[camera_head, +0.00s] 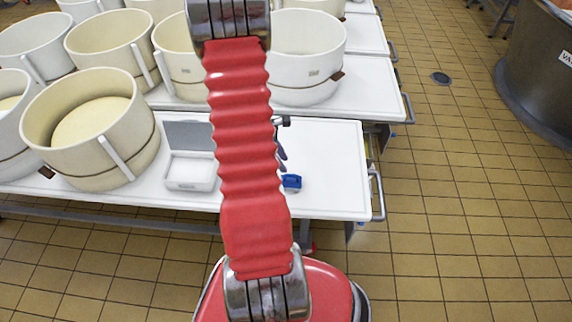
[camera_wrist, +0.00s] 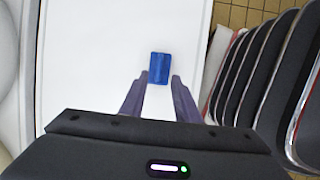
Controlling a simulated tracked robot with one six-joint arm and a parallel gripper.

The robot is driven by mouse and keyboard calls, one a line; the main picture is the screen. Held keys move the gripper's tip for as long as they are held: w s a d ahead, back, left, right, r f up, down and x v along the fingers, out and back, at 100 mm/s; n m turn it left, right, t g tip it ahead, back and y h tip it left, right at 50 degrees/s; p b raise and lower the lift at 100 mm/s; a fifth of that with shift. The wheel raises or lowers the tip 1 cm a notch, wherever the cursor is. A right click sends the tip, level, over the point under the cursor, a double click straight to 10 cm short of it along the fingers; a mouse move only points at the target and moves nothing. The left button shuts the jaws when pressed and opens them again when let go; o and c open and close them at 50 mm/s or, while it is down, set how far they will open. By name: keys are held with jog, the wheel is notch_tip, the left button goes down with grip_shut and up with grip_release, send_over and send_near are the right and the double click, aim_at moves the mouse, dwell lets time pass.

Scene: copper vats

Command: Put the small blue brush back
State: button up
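The small blue brush (camera_head: 291,183) lies on the white table top (camera_head: 335,165), near its front edge. In the wrist view the blue brush (camera_wrist: 159,66) shows between and just beyond my fingertips. My gripper (camera_wrist: 161,76) is open, with its two dark fingers on either side of the brush and white surface showing between them. In the head view my gripper (camera_head: 281,152) is partly hidden behind my red arm, just behind the brush. I cannot tell how high the fingertips are above the table.
A shallow white container (camera_head: 188,172) with a grey part (camera_head: 188,134) behind it stands left of my arm. A large cream tub (camera_head: 92,128) is farther left, with several more behind. The table's right part is clear. A metal vat (camera_head: 537,75) stands at far right.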

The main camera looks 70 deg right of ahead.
jog(key=shift+v, duration=1.4)
jog(key=w+a+r+m+t+h, duration=0.1)
jog(key=w+a+r+t, duration=0.1)
jog(key=w+a+r, duration=0.7)
jog(key=w+a+r+m+t+h, duration=0.1)
jog(key=w+a+r+t, duration=0.1)
jog(key=w+a+r, duration=0.7)
jog(key=s+a+r+t+y, duration=0.1)
jog(key=a+r+t, duration=0.1)
jog(key=a+r, duration=0.5)
jog(key=s+a+r+t+y, duration=0.2)
jog(key=a+r, duration=0.6)
jog(key=a, duration=1.2)
jog(key=shift+r+t+y, duration=0.2)
jog(key=shift+t+y, duration=0.1)
jog(key=shift+t, duration=0.4)
